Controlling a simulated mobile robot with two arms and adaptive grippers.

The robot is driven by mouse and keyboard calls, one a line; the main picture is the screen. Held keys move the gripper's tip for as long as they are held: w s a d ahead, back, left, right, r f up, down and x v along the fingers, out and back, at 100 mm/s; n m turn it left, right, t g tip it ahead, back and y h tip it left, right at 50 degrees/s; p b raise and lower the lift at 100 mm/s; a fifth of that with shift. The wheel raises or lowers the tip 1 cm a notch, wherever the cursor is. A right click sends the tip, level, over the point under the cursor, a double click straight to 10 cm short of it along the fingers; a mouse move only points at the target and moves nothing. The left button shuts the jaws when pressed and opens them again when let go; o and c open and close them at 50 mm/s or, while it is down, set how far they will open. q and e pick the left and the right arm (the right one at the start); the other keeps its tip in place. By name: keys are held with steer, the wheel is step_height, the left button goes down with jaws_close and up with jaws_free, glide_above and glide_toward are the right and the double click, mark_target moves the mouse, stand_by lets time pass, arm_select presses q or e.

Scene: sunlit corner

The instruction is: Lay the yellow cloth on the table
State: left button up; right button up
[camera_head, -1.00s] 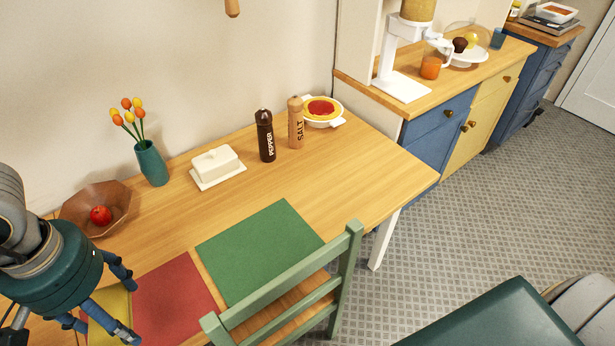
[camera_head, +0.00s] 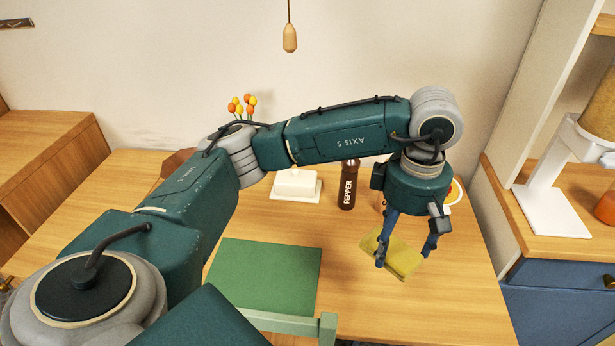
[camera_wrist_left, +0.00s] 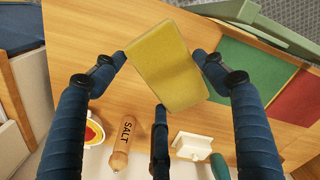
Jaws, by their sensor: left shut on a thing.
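The yellow cloth (camera_head: 402,262) is a flat, folded-looking rectangle held in the fingers of my left gripper (camera_head: 404,248). It hangs tilted above the right part of the wooden table (camera_head: 455,290); the height of the gap is hard to judge. In the left wrist view the cloth (camera_wrist_left: 168,68) sits between the blue fingers of my left gripper (camera_wrist_left: 165,75), with table wood around it. My right gripper is not in view.
A green mat (camera_head: 265,275) lies on the table, behind a green chair back (camera_head: 290,325). A pepper mill (camera_head: 348,185) and a butter dish (camera_head: 297,184) stand near the wall. The salt mill (camera_wrist_left: 124,142) shows in the wrist view. Bare wood lies right of the mat.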

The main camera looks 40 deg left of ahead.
arm_select(q)
steer(key=w+n, duration=0.4)
steer(key=n, duration=0.3)
steer(key=n+p, duration=0.1)
steer(key=p, duration=0.2)
glide_above(390, 291)
step_height(390, 291, down, 15)
steer(key=shift+f, duration=0.1)
step_height(390, 291, down, 5)
steer(key=shift+f, duration=0.1)
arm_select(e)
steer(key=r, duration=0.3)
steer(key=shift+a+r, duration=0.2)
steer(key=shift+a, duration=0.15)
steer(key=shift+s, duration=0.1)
arm_select(q)
steer(key=shift+f, duration=0.2)
steer(key=o, duration=1)
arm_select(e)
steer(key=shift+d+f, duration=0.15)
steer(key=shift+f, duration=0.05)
